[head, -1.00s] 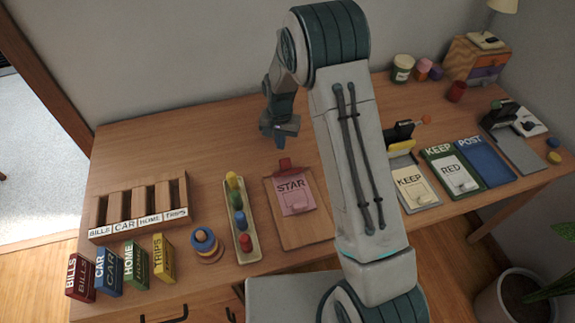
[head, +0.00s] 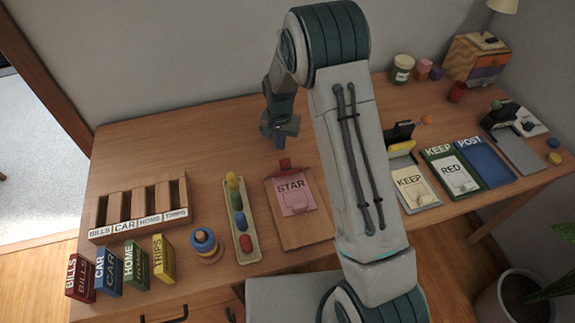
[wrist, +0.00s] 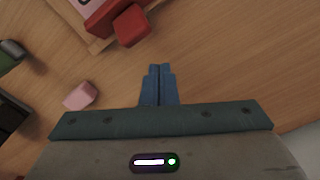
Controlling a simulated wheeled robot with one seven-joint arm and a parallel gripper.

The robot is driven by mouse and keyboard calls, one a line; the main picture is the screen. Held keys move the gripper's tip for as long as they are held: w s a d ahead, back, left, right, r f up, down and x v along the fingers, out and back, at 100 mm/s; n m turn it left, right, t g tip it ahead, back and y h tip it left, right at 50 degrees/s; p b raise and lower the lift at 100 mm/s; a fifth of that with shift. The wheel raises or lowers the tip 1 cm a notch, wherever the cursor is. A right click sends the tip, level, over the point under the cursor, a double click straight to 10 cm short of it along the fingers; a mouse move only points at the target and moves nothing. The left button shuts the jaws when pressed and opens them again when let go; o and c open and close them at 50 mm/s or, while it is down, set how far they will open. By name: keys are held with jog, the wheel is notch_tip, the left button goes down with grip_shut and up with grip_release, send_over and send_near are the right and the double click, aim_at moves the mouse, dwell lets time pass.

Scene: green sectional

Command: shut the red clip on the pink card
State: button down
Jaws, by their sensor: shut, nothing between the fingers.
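The pink card (head: 296,200), marked STAR, lies on a wooden clipboard (head: 310,233) in the middle of the desk. The red clip (head: 284,163) is at the board's far end, by the card's top edge. In the wrist view the clip's red tab (wrist: 131,25) shows at the top, with a corner of the pink card (wrist: 85,4) beyond it. I cannot tell whether the clip's jaw presses on the card. My gripper (head: 279,138) is shut and empty, above the desk behind the clip. Its blue fingertips (wrist: 160,68) are together and apart from the clip.
A long tray of coloured pegs (head: 240,215) lies left of the clipboard. A wooden rack (head: 140,205) stands farther left, with several labelled blocks before it. My arm hides the desk to the right. A pink block (wrist: 80,96) is left of my fingers. Bare desk lies behind the clipboard.

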jog(key=shift+f, duration=0.1)
dwell(0.6)
jog(key=shift+f+b, duration=0.85)
jog(key=shift+f, duration=0.15)
jog(key=shift+s+d+r, duration=0.2)
jog(key=shift+s, duration=0.65)
jog(key=shift+s+d+r, duration=0.15)
jog(key=shift+s+r, duration=0.05)
jog(key=shift+s, duration=0.65)
jog(key=shift+r, duration=0.1)
jog(key=shift+r+p, duration=1.95)
jog(key=shift+r, duration=1.5)
